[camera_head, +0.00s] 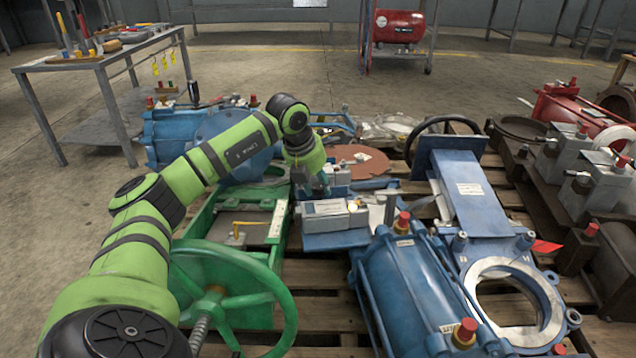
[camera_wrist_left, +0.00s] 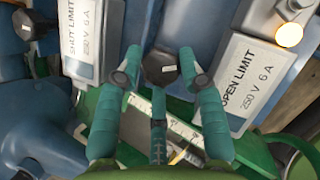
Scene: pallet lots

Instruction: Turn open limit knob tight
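A dark hexagonal knob (camera_wrist_left: 160,68) shows in the left wrist view, left of the box labelled OPEN LIMIT (camera_wrist_left: 249,80) and right of the box labelled SHUT LIMIT (camera_wrist_left: 82,35). My left gripper (camera_wrist_left: 160,76) is open, with teal fingertips on both sides of the knob and visible gaps beside it. I cannot tell how deep the tips reach. In the head view my left gripper (camera_head: 317,190) points down among the grey limit boxes, and its arm hides the knob. The nearer grey box (camera_head: 327,224) sits on a blue mount. My right gripper is not in view.
A second dark knob (camera_wrist_left: 27,24) lies left of the SHUT LIMIT box. An orange lamp (camera_wrist_left: 289,35) glows by the OPEN LIMIT box. A green handwheel (camera_head: 222,307), a blue cylinder (camera_head: 418,290) and a blue gate valve (camera_head: 470,205) crowd the pallet around my left arm.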

